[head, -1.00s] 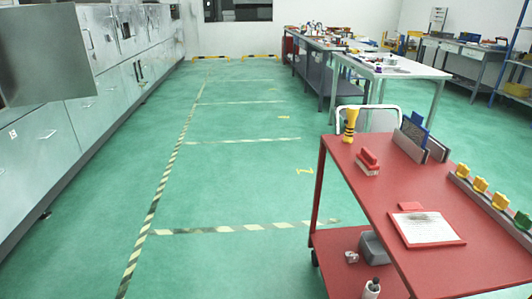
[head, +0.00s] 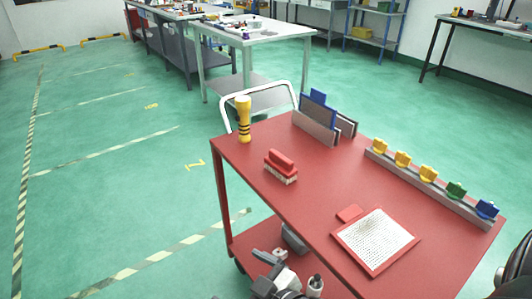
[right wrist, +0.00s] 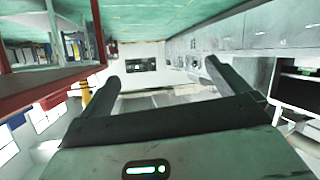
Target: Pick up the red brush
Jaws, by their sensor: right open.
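The red brush (head: 281,165) lies on the red cart's top (head: 325,195), towards its left edge. It has a red handle and body above pale bristles, and nothing touches it. My right gripper (right wrist: 162,82) is open in the right wrist view, with nothing between its fingers. In the head view, a grey and black part of mine shows low beside the cart's left side, below the top; its fingers are hard to make out there. The brush is not seen in the right wrist view. My left gripper is not identifiable.
A yellow flashlight (head: 244,119) stands behind the brush. A holder with blue and grey plates (head: 316,126), a white-faced red board (head: 375,240) and a rail of coloured pieces (head: 428,185) share the cart top. Green floor (head: 110,210) left of the cart is clear.

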